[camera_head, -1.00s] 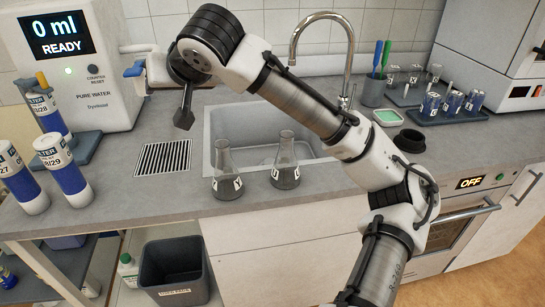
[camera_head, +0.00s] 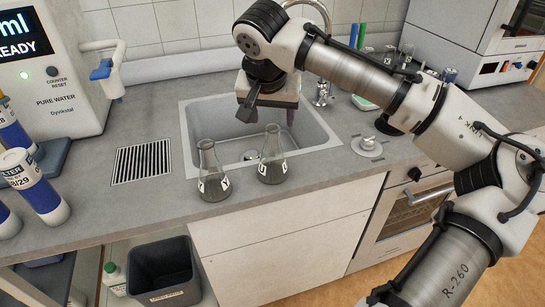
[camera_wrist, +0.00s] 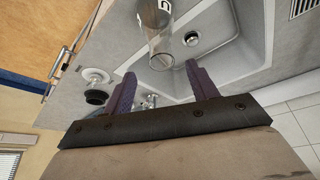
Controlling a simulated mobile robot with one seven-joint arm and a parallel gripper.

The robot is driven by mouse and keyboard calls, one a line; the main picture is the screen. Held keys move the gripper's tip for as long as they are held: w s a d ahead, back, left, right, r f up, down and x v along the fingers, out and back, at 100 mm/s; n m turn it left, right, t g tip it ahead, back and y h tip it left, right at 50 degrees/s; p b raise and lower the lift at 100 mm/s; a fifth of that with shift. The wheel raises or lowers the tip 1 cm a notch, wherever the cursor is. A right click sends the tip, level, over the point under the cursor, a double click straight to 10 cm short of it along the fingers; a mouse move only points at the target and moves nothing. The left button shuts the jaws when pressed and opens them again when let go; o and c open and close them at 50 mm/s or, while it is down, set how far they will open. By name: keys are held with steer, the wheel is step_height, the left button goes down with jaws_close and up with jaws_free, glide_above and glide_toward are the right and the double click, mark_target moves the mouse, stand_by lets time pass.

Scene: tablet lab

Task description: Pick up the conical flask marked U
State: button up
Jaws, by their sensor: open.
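Two clear conical flasks stand upright on the counter's front edge, before the sink. The right flask (camera_head: 272,160) has a small label that looks like U. The left flask (camera_head: 211,176) has a label I cannot read surely. In the wrist view a clear flask (camera_wrist: 161,32) shows at the top, partly cut off, with a letter like an upside-down U; it seems to be the right one. My gripper (camera_head: 267,112) is open and empty over the sink, behind and above the right flask. Its two purple fingers also show in the wrist view (camera_wrist: 160,75), apart from the flask.
The sink (camera_head: 190,117) lies behind the flasks, with a tap behind my gripper. A pure water machine (camera_head: 60,95) and a drain grate (camera_head: 142,162) are at left. A white round fitting (camera_head: 370,146) stands at right. A dark bin (camera_head: 163,270) is below.

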mark_target(272, 128)
steer(key=shift+p+x, duration=0.95)
steer(key=shift+x, duration=2)
steer(key=shift+w+a, duration=0.1)
steer(key=shift+c, duration=0.4)
steer(key=shift+r, duration=0.1)
jaws_close()
